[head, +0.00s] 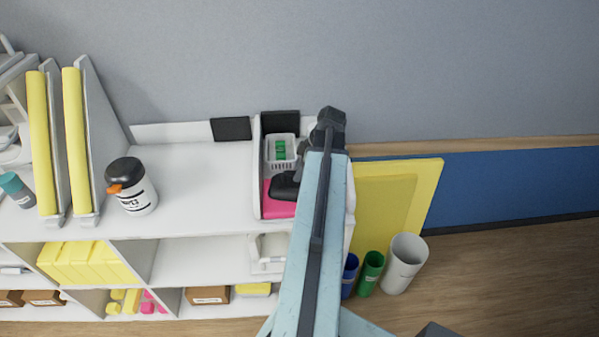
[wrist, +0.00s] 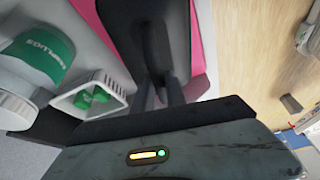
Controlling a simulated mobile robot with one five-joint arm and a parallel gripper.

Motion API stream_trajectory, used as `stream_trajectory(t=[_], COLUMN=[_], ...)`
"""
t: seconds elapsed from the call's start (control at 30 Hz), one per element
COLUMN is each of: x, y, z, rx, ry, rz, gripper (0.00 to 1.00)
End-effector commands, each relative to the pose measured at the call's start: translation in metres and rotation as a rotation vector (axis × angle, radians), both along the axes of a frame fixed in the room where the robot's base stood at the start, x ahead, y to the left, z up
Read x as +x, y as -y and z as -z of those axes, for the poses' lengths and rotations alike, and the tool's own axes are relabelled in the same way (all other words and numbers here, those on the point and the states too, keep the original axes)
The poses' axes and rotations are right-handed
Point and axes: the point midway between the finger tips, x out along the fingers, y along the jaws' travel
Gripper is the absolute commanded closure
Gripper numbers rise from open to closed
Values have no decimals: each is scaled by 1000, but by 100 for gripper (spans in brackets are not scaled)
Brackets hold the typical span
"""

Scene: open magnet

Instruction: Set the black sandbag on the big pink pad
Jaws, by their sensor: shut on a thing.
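The black sandbag (head: 285,187) shows in the head view over the pink pad (head: 277,209), in the narrow bay at the right end of the shelf top. It also shows large in the wrist view (wrist: 150,38), with the pink pad (wrist: 205,42) behind and beside it. My gripper (wrist: 162,92) is shut on the sandbag's near end. In the head view my arm hides the fingers and the sandbag's right part. I cannot tell whether the sandbag touches the pad.
A white basket with green items (head: 281,150) stands just behind the pad. A low white divider (head: 256,175) borders the bay's left side. A white tub with a black lid (head: 131,187) stands farther left. Bare shelf top (head: 200,185) lies between them.

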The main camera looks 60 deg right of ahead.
Motion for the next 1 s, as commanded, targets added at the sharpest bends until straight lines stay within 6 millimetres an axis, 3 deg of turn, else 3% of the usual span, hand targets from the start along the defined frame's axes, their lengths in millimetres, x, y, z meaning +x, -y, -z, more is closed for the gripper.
stream_trajectory(t=[0.17,0.2,0.27,0.3,0.67,1.0], x=[1,1,1,1,0,-17], y=[0,0,0,0,0,8], z=[-1,-1,-1,-1,-4,-57], rx=[1,1,1,1,0,0], ry=[2,2,2,2,1,2], rz=[0,0,0,0,0,0], gripper=[100,78,62,58,58,58])
